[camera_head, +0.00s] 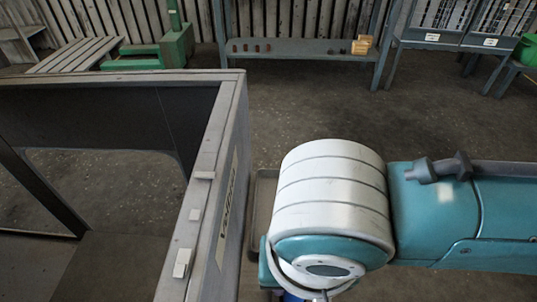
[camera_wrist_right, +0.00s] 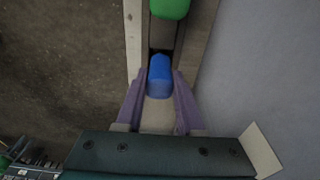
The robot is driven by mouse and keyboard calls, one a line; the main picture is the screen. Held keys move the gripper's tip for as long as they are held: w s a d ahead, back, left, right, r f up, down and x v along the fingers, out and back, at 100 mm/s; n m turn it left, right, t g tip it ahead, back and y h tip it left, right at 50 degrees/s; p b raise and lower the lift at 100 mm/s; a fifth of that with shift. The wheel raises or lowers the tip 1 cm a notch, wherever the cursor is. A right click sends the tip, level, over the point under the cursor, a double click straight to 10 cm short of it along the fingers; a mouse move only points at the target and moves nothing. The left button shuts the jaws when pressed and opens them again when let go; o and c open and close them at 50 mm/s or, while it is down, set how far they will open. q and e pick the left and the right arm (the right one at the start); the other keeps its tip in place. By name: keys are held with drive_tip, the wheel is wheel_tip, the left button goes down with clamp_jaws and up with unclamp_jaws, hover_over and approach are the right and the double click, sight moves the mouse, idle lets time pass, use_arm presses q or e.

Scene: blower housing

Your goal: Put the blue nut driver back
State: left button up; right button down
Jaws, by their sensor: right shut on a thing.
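The blue nut driver (camera_wrist_right: 160,82) shows in the right wrist view as a rounded blue handle. My right gripper (camera_wrist_right: 160,73) is shut on it, with one purple finger on each side. The handle is over a narrow grey tray (camera_wrist_right: 193,38) running along a grey wall; I cannot tell whether the driver touches the tray. Its lower part is hidden. In the head view my right arm hides the gripper, and only a bit of blue shows at the bottom edge. My left gripper is in neither view.
A green handle (camera_wrist_right: 170,7) stands in the same tray, just beyond the blue one. The grey blower housing (camera_head: 228,165) with its open frame fills the left of the head view. A workbench (camera_head: 300,48) stands at the back. Floor between is clear.

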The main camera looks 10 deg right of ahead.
unclamp_jaws()
idle(0.7)
wheel_tip(320, 180, up, 3)
drive_tip(key=p, duration=0.4)
drive_tip(key=shift+r, duration=0.15)
wheel_tip(320, 180, up, 5)
drive_tip(key=p, duration=0.5)
drive_tip(key=shift+p, duration=0.4)
drive_tip(key=shift+f, duration=0.2)
